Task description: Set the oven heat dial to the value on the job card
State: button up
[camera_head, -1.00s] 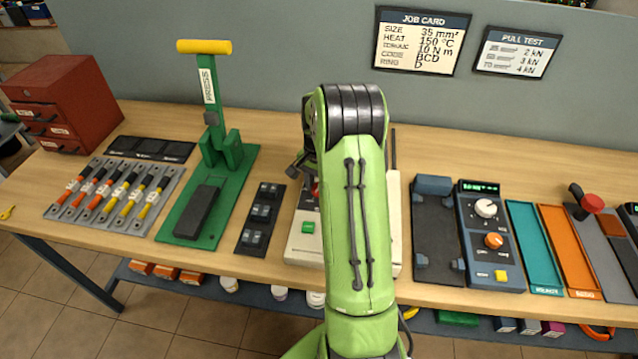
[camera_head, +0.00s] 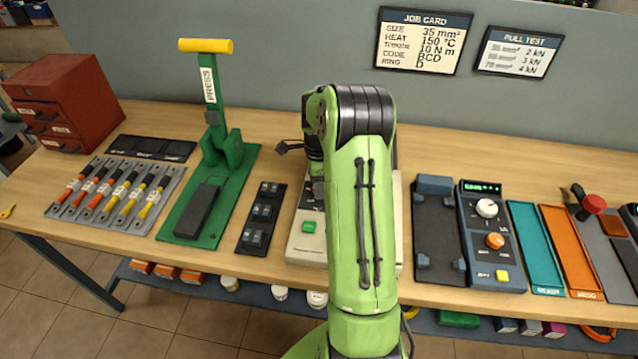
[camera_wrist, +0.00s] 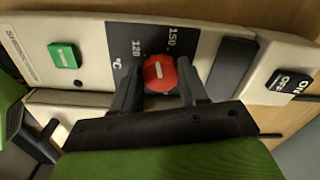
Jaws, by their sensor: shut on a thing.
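The oven (camera_head: 305,247) is a cream box on the bench, mostly hidden behind my arm in the head view. In the wrist view its panel (camera_wrist: 88,35) shows a red heat dial (camera_wrist: 160,74) with a white mark, between the printed values 120 and 150. My gripper (camera_wrist: 161,67) has one black finger on each side of the dial and is shut on it. The white mark lies between the two values; its exact reading is unclear. The job card (camera_head: 422,41) on the back wall reads heat 150 °C.
The oven also has a green button (camera_wrist: 64,55) and an on/off switch (camera_wrist: 289,80). A green press (camera_head: 212,150) stands to the left. A dark unit with knobs (camera_head: 490,240) lies to the right. Coloured trays (camera_head: 570,250) lie further right.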

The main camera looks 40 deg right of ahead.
jog(key=m+b, duration=0.1)
jog(key=m, duration=0.4)
jog(key=shift+w+d+m, duration=0.1)
jog(key=shift+m, duration=0.3)
jog(key=shift+r, duration=0.1)
dwell(0.3)
jog(key=o, duration=1.1)
jog(key=shift+c, duration=0.2)
notch_tip(320, 180, up, 16)
jog(key=p, duration=0.3)
jog(key=shift+f, duration=0.2)
